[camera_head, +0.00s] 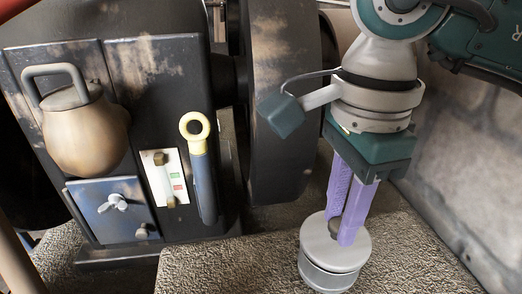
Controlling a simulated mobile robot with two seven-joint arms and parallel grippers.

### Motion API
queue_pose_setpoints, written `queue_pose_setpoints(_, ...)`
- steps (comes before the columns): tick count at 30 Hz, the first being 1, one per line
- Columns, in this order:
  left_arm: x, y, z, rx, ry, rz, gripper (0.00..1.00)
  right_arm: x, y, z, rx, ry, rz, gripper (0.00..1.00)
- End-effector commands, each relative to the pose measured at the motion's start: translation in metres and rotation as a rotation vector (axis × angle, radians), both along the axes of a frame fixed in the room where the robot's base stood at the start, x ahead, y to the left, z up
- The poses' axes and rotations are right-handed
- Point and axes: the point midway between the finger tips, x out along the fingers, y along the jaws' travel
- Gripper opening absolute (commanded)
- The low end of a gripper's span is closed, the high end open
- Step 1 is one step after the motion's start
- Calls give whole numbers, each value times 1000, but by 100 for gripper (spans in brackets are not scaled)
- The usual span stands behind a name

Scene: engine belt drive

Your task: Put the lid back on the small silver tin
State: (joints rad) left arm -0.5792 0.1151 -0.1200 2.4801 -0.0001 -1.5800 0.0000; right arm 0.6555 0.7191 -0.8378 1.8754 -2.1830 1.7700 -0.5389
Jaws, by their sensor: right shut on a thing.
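My right gripper (342,226) comes down from the upper right with its purple fingers. It is shut on the small dark knob of the round grey lid (317,243). The small silver tin (324,281) stands upright under the lid on the speckled surface. The lid is over the tin's mouth, with a thin dark line between them; I cannot tell whether it is fully seated. The fingers hide part of the knob. My left gripper is not in view.
The tin stands on a speckled block (225,265). To the left is a dark machine housing with a round kettle-like vessel (85,138), a blue panel (108,212), a switch plate (165,180) and a yellow-ringed handle (195,128). A large dark wheel (285,150) stands behind the gripper.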

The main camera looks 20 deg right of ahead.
Motion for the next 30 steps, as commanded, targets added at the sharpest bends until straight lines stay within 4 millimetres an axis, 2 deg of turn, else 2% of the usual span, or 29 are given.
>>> queue_pose_setpoints(13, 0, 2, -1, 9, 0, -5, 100, 0, 0, 0, 1, -1, 0, 0)
queue_pose_setpoints(14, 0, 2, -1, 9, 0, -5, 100, 0, 0, 0, 1, -1, 0, 30)
queue_pose_setpoints(15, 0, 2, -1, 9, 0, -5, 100, 0, 0, 0, 1, 0, 0, 35)
queue_pose_setpoints(22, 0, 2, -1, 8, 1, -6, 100, 0, 0, 0, 0, 0, 0, 61)
queue_pose_setpoints(28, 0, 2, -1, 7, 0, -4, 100, 0, 0, 0, 0, 0, 0, 63)
queue_pose_setpoints(30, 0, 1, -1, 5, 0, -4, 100, 0, 0, -1, 0, 0, 0, 71)
